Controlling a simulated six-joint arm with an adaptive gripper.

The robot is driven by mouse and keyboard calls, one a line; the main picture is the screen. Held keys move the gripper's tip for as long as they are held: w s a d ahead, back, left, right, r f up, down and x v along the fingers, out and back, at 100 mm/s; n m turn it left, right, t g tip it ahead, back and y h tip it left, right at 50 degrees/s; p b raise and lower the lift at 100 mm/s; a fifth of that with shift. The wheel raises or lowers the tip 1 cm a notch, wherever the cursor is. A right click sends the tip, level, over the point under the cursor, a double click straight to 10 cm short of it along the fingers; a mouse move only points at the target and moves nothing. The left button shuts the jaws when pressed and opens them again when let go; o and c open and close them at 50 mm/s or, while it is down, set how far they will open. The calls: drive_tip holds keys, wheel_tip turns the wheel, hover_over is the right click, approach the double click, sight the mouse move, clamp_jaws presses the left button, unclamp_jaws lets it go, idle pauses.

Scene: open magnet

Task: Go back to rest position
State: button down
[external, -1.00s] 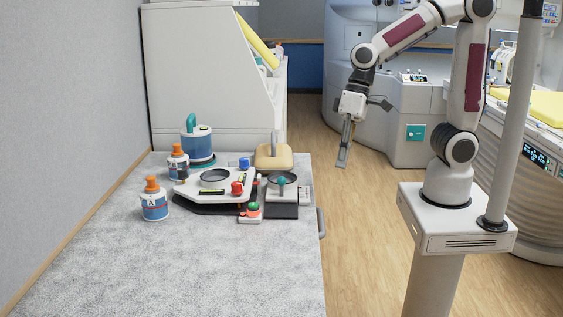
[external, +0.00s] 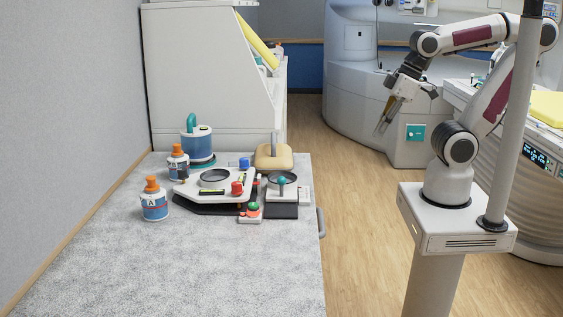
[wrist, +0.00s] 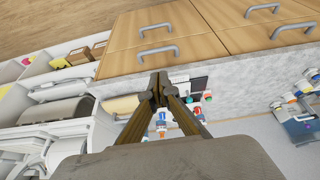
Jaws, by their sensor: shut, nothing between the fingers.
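My gripper (external: 381,130) is in the upper right of the external view, over the wooden floor and apart from the grey table. It points downward and slightly left, with nothing held. In the wrist view its fingers (wrist: 159,77) meet at their tips, shut and empty. My arm is bent above its white pedestal, with the gripper to the left of the base.
The grey table (external: 245,270) holds a white device (external: 220,184), two orange-capped bottles (external: 154,201) and a blue-white canister (external: 197,147). A large scanner-like machine (external: 358,75) stands behind my gripper. Open floor (external: 350,230) lies between table and pedestal.

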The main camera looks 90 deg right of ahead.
drive_tip(key=shift+s+d+r+t, duration=0.15)
drive_tip(key=shift+r+t, duration=0.1)
drive_tip(key=shift+r, duration=0.2)
drive_tip(key=shift+s+r+t, duration=0.15)
drive_tip(key=shift+r+t, duration=0.1)
drive_tip(key=shift+r, duration=0.2)
idle(0.8)
